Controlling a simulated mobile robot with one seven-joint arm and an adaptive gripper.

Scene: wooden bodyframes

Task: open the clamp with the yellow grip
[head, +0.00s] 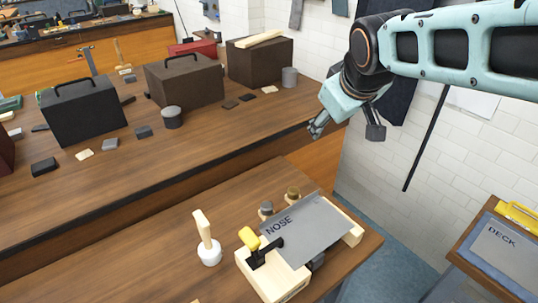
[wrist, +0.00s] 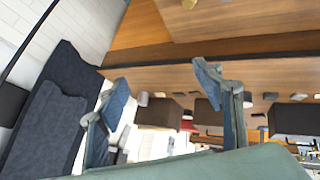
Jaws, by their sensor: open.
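The clamp with the yellow grip (head: 249,238) sits on the near wooden bench, at the left edge of the grey NOSE plate (head: 318,232). Its dark metal body (head: 262,254) is mounted on a pale wooden frame (head: 268,279). My gripper (head: 345,131) is high up, above and to the right of the clamp and well apart from it. It is open and empty. In the wrist view, its two fingers (wrist: 156,84) are spread wide with nothing between them. I cannot make out the clamp in the wrist view.
A mallet (head: 207,242) stands head down left of the clamp. Two small knobbed pieces (head: 280,201) stand behind the plate. A DECK plate (head: 508,256) with a yellow object (head: 521,216) lies on the right bench. Dark cases (head: 83,110) stand on the back bench.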

